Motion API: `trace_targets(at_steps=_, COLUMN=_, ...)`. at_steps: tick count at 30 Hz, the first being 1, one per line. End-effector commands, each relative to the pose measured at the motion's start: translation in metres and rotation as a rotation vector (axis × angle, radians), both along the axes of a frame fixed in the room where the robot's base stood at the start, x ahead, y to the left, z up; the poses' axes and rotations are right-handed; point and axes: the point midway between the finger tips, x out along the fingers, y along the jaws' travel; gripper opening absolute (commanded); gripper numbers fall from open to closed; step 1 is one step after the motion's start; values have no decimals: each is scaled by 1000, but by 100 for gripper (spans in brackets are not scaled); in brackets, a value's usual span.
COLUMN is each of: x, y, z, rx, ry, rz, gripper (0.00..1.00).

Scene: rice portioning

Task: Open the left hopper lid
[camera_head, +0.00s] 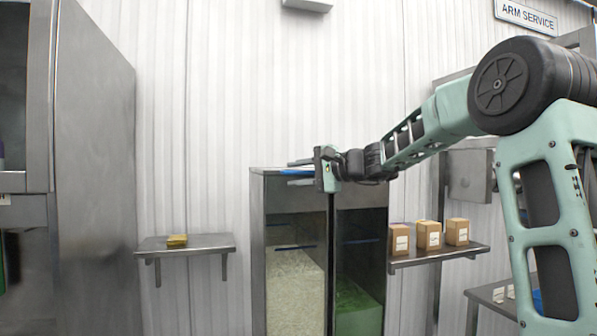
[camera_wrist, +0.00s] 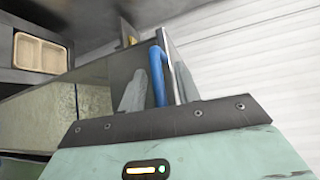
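The hopper unit (camera_head: 258,240) is a steel cabinet with two clear-fronted bays. The left bay holds pale rice (camera_head: 295,290) and the right bay holds green contents (camera_head: 357,308). A blue handle (camera_head: 297,172) shows at the top of the left bay; no lid stands raised in the head view, so the left lid looks shut. My gripper (camera_head: 300,173) is at the top of the left bay, its fingers pointing left. In the wrist view the blue handle (camera_wrist: 159,75) lies between the two spread grey fingers of my gripper (camera_wrist: 160,88). Contact with the handle is unclear.
A small shelf (camera_head: 190,245) with a yellowish item (camera_head: 177,240) is left of the hopper. A right shelf (camera_head: 440,256) holds three cardboard boxes (camera_head: 428,235). A tall steel cabinet (camera_head: 95,170) stands at far left. A beige tray (camera_wrist: 40,53) shows in the wrist view.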

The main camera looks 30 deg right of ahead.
Motion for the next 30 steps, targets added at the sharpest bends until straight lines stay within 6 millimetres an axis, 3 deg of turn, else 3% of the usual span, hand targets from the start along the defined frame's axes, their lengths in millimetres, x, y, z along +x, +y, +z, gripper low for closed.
trace_targets(at_steps=6, x=0, y=0, z=0, rx=-1, ry=0, rz=0, gripper=30)
trace_targets(at_steps=9, x=0, y=0, z=0, rx=-1, ry=0, rz=0, gripper=2)
trace_targets(at_steps=10, x=0, y=0, z=-1, rx=0, ry=1, rz=0, gripper=0)
trace_targets(at_steps=17, x=-1, y=0, z=-1, rx=-2, ry=6, rz=3, gripper=0)
trace_targets(at_steps=30, x=-1, y=1, z=25, rx=-3, ry=2, rz=2, gripper=0)
